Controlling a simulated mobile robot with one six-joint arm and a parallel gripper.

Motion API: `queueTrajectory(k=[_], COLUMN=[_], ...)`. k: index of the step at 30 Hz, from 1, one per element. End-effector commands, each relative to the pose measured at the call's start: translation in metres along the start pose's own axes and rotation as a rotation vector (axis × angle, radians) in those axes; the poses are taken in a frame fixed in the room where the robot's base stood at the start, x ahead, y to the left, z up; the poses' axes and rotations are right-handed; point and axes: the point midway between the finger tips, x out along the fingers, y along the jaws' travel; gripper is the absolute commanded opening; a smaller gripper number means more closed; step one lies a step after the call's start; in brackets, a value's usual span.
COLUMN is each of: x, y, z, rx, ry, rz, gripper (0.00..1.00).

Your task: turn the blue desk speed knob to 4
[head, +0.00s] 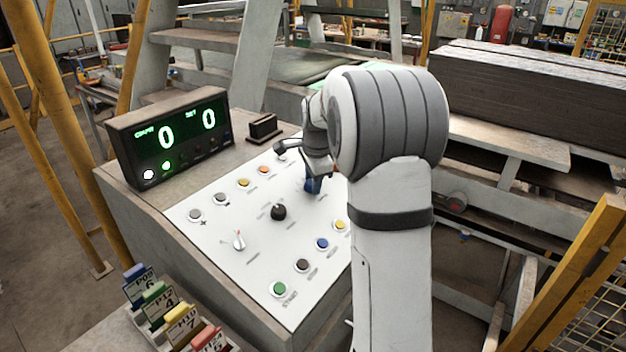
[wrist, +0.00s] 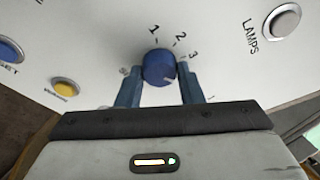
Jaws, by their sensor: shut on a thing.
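The blue speed knob (wrist: 158,66) sits on the white panel in the wrist view, with the figures 1, 2 and 3 printed around its upper right side. A faint pale mark shows on its lower right, but I cannot tell for sure which figure it points at. No 4 can be read. My gripper (wrist: 160,84) is shut on the knob, with one finger on each side. In the head view, my gripper (head: 316,176) reaches down onto the blue knob (head: 311,186) at the panel's far right part, and hides some of it.
A display (head: 170,135) at the left shows 0 and 0. Coloured tags (head: 165,310) stand at the front left.

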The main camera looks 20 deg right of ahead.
Motion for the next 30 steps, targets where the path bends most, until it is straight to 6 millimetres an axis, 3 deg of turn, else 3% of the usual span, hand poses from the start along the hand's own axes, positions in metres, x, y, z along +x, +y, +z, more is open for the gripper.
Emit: queueTrajectory(k=[3, 4, 11, 20, 30], x=[-0.001, -0.001, -0.001, -0.004, -0.057], y=[-0.001, -0.001, 0.0, 0.0, -0.001], z=[0.0, 0.0, 0.0, 0.0, 0.0], rx=[0.001, 0.001, 0.0, 0.0, 0.0], ry=[0.001, 0.001, 0.0, 0.0, 0.001], rz=[-0.003, -0.003, -0.002, -0.002, -0.004], gripper=[0.11, 0.36, 0.55, 0.55, 0.55])
